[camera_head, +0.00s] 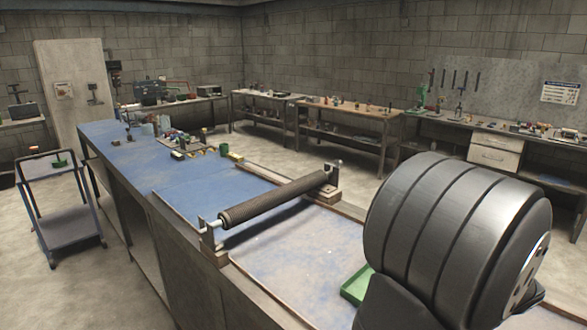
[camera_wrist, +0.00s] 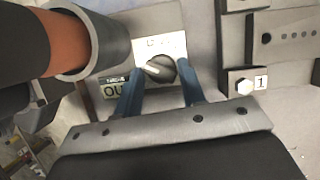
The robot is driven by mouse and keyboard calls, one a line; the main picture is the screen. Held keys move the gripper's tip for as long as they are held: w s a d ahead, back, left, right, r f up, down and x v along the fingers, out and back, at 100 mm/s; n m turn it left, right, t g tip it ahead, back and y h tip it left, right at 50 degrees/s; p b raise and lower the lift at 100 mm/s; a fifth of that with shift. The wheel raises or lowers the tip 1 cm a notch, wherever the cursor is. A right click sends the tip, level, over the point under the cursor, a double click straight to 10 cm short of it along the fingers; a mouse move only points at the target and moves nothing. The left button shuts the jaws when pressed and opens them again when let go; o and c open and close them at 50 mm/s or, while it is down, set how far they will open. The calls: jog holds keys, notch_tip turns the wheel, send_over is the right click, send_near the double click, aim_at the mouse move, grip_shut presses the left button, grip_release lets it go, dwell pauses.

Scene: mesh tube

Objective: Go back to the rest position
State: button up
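In the wrist view, my gripper (camera_wrist: 159,72) shows two blue fingers spread apart. They stand either side of a dark round knob (camera_wrist: 160,68) with a pale pointer, on a white plate (camera_wrist: 150,25). I see gaps between the fingers and the knob, and nothing is held. In the head view my gripper does not show; a large dark grey part of my arm fills the lower right. The mesh tube (camera_head: 275,198) lies across the blue bench (camera_head: 190,187), its ends on two small supports.
In the wrist view, a hexagonal button (camera_wrist: 243,86) beside a label "1" and a grey panel (camera_wrist: 285,38) lie right of the knob. A green tray (camera_head: 356,285) lies beside my arm. A cart (camera_head: 65,228) stands left of the bench. Small items crowd its far end.

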jog(key=shift+m, duration=0.5)
jog(key=shift+v, duration=1.4)
jog(key=o, duration=1.4)
jog(key=shift+a+r, duration=0.15)
jog(key=shift+r, duration=0.05)
jog(key=s+a+r+n+t+h, duration=0.1)
jog(key=s+a+r+n+h, duration=0.15)
jog(key=a+r+n, duration=0.35)
jog(key=s+a+r+n+t+h, duration=0.2)
jog(key=r+n+h, duration=0.15)
jog(key=r, duration=0.35)
jog(key=s+a+r+n+t+h, duration=0.3)
jog(key=s+a+n+h, duration=0.1)
jog(key=s+a+n, duration=0.5)
jog(key=w+d+f+n, duration=0.1)
jog(key=w+d+f, duration=0.2)
jog(key=w+f, duration=0.3)
jog(key=shift+w+d+f, duration=0.2)
jog(key=shift+w+f, duration=0.05)
jog(key=shift+w, duration=0.25)
